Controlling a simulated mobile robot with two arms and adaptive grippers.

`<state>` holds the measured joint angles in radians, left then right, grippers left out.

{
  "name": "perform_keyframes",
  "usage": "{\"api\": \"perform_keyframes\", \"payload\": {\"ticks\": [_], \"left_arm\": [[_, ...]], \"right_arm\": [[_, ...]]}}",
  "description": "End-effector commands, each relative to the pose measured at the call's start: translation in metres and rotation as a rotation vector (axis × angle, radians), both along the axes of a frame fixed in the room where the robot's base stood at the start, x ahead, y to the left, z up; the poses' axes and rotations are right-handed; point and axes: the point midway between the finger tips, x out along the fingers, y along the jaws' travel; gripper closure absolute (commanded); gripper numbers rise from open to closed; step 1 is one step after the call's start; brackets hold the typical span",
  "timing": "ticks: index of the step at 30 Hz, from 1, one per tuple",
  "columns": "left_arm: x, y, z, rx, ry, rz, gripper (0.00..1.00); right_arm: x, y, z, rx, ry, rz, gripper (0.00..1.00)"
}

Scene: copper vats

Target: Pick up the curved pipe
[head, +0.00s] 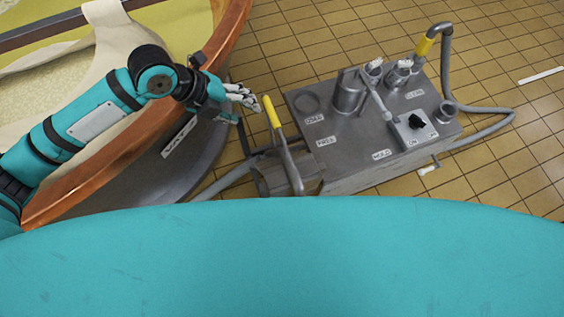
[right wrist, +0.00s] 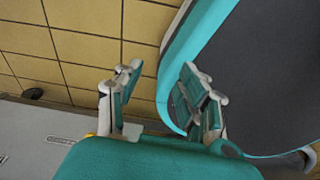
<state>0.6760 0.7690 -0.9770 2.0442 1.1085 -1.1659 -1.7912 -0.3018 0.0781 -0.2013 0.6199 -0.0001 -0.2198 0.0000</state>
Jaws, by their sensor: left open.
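Two grey pipes with yellow grips show in the head view, and I cannot tell for certain which is the curved pipe. One pipe (head: 287,158) leans at the left end of the grey metal station, its yellow grip (head: 271,112) pointing up. The other pipe (head: 445,62) bends over at the far right corner, with a yellow grip (head: 424,46). My left gripper (head: 250,98) is open and empty, just left of the nearer yellow grip, seemingly apart from it. My right gripper (right wrist: 161,72) is open with nothing between its fingers; it is hidden in the head view.
The metal station (head: 350,160) carries labels, a cylinder (head: 348,95) and a black knob (head: 416,121). A copper-rimmed vat (head: 130,150) stands left, under my left arm. A grey hose (head: 488,132) curves over the tiled floor. My teal body covers the foreground.

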Motion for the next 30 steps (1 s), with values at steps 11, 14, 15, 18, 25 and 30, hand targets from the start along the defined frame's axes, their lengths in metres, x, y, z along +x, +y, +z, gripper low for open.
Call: {"api": "perform_keyframes", "payload": {"ticks": [11,14,15,18,25,30], "left_arm": [[0.015,-0.044,-0.067,-0.004,0.002,0.004,0.52],[0.018,-0.050,-0.077,-0.004,0.001,0.005,0.52],[0.019,-0.051,-0.079,-0.003,0.000,0.004,0.52],[0.019,-0.054,-0.083,-0.003,0.000,0.004,0.52],[0.027,-0.069,-0.108,-0.005,0.002,0.006,0.52],[0.031,-0.078,-0.124,-0.003,0.001,0.005,0.52]], "right_arm": [[-0.005,-0.008,0.000,-0.010,0.008,0.001,0.60],[-0.002,-0.007,0.000,-0.009,0.003,0.001,0.60],[0.000,-0.007,0.000,-0.009,0.001,0.000,0.60],[0.002,-0.005,0.000,-0.006,-0.002,-0.001,0.60],[0.003,0.003,0.003,0.004,-0.004,-0.004,0.60],[0.003,0.005,0.003,0.005,-0.004,-0.004,0.60]]}}
